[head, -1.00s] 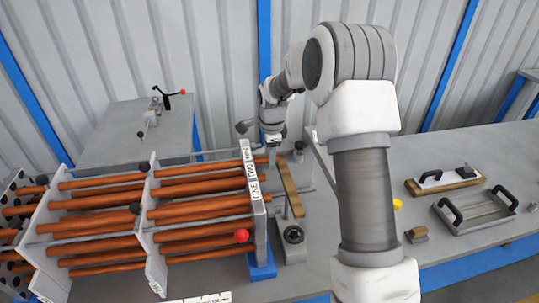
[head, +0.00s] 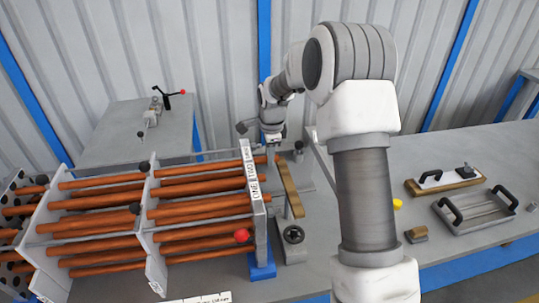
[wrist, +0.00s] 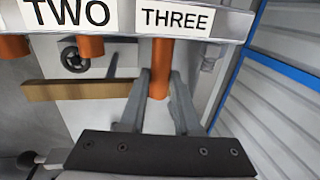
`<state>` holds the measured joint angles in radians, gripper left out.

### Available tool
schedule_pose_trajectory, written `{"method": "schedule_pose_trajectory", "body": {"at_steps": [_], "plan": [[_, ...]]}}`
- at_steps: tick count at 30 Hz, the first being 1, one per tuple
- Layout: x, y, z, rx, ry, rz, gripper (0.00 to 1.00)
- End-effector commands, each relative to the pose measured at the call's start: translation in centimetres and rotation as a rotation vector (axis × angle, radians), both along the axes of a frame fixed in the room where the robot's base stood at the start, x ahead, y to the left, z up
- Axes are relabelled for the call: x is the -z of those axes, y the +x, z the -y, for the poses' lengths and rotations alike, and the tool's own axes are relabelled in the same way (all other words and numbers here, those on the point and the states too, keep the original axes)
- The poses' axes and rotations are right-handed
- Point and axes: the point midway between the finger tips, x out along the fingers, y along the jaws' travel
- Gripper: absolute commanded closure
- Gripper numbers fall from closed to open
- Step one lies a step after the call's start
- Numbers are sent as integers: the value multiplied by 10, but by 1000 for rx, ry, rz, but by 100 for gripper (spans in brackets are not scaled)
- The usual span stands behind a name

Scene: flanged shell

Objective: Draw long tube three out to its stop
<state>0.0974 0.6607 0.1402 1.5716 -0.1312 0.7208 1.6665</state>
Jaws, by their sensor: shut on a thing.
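Long tube three is an orange-brown copper tube whose end (wrist: 161,62) sticks out below the THREE label (wrist: 175,19) in the wrist view. My gripper (wrist: 162,88) is shut on that tube end, one grey finger on each side. In the head view my gripper (head: 271,149) is at the far end of the labelled end plate (head: 259,210), close beside it. Tube three's stop cannot be made out. The rest of tube three is hard to tell from the other tubes in the head view.
Shorter tube ends show under the TWO label (wrist: 68,12). A wooden bar (head: 290,190) lies just right of the end plate, with a round dark-topped fixture (head: 294,235) nearer. Right of my arm are a handled grey tray (head: 475,208) and a yellow knob (head: 397,203).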

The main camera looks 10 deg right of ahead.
Motion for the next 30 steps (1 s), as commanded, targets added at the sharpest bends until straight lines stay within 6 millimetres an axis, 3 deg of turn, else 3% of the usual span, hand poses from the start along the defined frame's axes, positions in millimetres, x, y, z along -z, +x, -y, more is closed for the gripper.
{"method": "schedule_pose_trajectory", "body": {"at_steps": [20,23,30], "plan": [[-1,1,3,1,0,4,100],[-1,2,18,5,-1,4,100],[-1,1,78,8,-3,4,100]]}}
